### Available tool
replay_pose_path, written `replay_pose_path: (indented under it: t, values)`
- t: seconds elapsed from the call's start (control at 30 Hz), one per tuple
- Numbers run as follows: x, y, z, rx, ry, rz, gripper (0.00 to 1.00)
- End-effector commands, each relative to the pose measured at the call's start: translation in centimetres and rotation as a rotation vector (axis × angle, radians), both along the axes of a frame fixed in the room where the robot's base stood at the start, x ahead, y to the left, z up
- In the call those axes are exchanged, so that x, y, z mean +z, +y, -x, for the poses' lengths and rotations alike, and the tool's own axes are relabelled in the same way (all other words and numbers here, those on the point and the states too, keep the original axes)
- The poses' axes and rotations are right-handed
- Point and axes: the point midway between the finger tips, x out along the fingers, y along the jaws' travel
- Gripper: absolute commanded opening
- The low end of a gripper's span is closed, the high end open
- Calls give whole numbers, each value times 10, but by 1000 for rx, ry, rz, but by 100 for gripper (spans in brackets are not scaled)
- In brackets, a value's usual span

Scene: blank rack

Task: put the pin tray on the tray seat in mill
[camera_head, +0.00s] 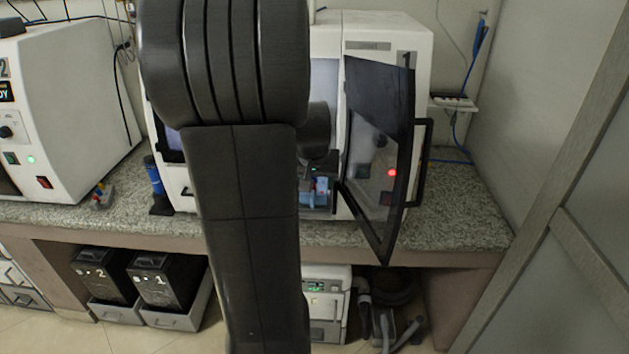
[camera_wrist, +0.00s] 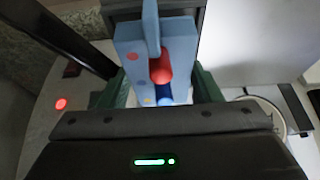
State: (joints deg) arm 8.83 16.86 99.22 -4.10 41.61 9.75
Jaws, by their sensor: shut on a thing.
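The pin tray (camera_head: 320,187) is a small light-blue block inside the front opening of the white mill (camera_head: 421,75), marked 1. In the wrist view the pin tray (camera_wrist: 130,58) has an upright blue handle, a red pin and a dark blue pin. My gripper (camera_wrist: 160,90), with green fingers, is shut on it. In the head view my gripper (camera_head: 316,172) is partly hidden by my arm. I cannot make out the tray seat, nor whether the tray touches anything below it.
The mill's dark glazed door (camera_head: 378,150) stands open to the right of the opening, close to my arm. Another white machine (camera_head: 60,100), marked 2, stands at the left. A blue bottle (camera_head: 154,178) stands left of the mill. The counter (camera_head: 455,205) is clear at right.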

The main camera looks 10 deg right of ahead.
Motion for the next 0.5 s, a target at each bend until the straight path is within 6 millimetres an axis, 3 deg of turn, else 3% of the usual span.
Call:
replay_pose_path:
  t: [0.2,0.23,0.3,0.5]
  values:
    - [-3,0,0,0,-1,0,32]
    - [-4,0,0,0,0,0,64]
    - [-4,0,0,0,0,0,77]
    - [-4,0,0,0,0,0,80]
